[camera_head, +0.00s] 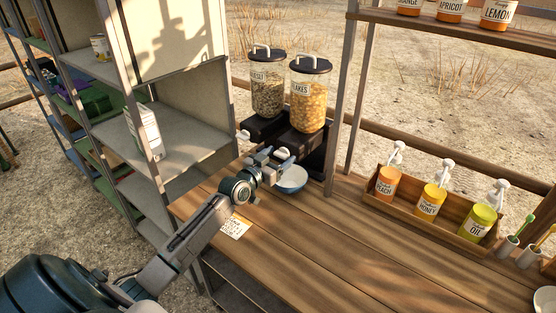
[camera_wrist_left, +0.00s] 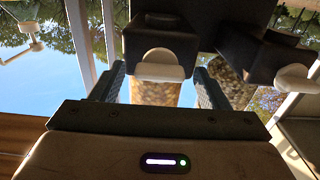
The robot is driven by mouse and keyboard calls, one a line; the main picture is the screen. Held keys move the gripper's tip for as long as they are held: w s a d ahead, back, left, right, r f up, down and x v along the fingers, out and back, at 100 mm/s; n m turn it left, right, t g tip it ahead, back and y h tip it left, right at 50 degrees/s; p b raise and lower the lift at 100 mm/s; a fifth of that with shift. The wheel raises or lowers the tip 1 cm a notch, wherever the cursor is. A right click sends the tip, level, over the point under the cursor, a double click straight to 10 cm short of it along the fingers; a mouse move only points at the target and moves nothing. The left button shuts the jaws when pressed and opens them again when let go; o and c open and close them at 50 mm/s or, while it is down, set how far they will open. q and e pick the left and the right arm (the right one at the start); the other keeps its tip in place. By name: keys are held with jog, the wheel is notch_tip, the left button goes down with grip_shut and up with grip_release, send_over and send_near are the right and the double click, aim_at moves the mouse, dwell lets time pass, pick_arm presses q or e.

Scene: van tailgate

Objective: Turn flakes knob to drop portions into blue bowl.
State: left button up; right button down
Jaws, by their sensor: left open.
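The flakes dispenser (camera_head: 308,98) stands at the back of the wooden counter, a clear canister of orange flakes on a dark base. Its white knob (camera_head: 283,153) faces front. The blue bowl (camera_head: 291,180) sits on the counter below it, partly hidden by my gripper. My left gripper (camera_head: 269,160) is open just in front of the flakes knob. In the left wrist view, upside down, the white knob (camera_wrist_left: 159,66) lies between the two spread fingers of the left gripper (camera_wrist_left: 160,85); I cannot tell whether they touch it. My right gripper is not in view.
A second dispenser (camera_head: 267,90) with darker contents stands left of the flakes one, with its own white knob (camera_head: 244,135). A wooden crate of pump bottles (camera_head: 408,205) is at right. A paper note (camera_head: 236,228) lies on the counter. Shelves rise at left. The counter's middle is clear.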

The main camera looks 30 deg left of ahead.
pick_arm(q)
jog(key=c, duration=1)
jog(key=shift+o, duration=0.2)
jog(key=shift+f+m+b, duration=0.2)
jog(key=shift+m+b, duration=0.3)
jog(key=shift+b, duration=0.25)
pick_arm(e)
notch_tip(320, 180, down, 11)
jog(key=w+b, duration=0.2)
jog(key=b, duration=0.9)
pick_arm(q)
jog(key=shift+d+m+b, duration=0.15)
jog(key=shift+m+b, duration=1.6)
jog(key=shift+m, duration=6.75)
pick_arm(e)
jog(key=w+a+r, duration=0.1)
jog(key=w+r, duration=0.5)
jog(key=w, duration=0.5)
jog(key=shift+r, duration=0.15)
